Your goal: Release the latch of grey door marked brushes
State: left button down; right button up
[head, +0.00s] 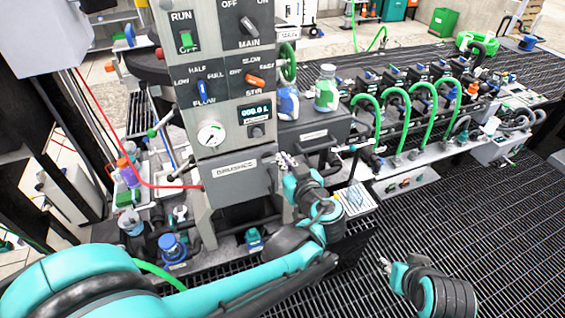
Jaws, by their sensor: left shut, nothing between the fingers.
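The grey door (235,184) with a label that seems to read "BRUSHES" is on the lower front of the grey control column, and it looks closed. My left gripper (284,160) is at the door's right edge, with its fingers shut and nothing between them. The latch is not clearly visible; the gripper covers part of that edge, and I cannot tell whether the fingers touch it. My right gripper (384,264) is low on the right, over the dark grating and well away from the door. It is too small to tell whether it is open.
Above the door are a gauge (211,134), a display (254,113) and several switches. A red hose (130,180) runs in from the left. Bottles (326,90) stand on a grey box to the right. Green hoses arch over a manifold further right. The grating (470,235) is clear there.

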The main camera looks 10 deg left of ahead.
pick_arm(q)
jog(key=b, duration=0.1)
send_over(268, 160)
jog(key=d, duration=0.2)
jog(key=shift+s+d+f, duration=0.1)
jog(key=shift+s+f, duration=0.15)
jog(key=shift+f, duration=0.25)
jog(key=shift+s+f, duration=0.2)
jog(key=shift+f, duration=0.3)
notch_tip(268, 160, down, 3)
jog(key=shift+w+r+b, duration=0.15)
jog(key=shift+r+b, duration=0.05)
jog(key=shift+b, duration=0.4)
jog(key=shift+f, duration=0.65)
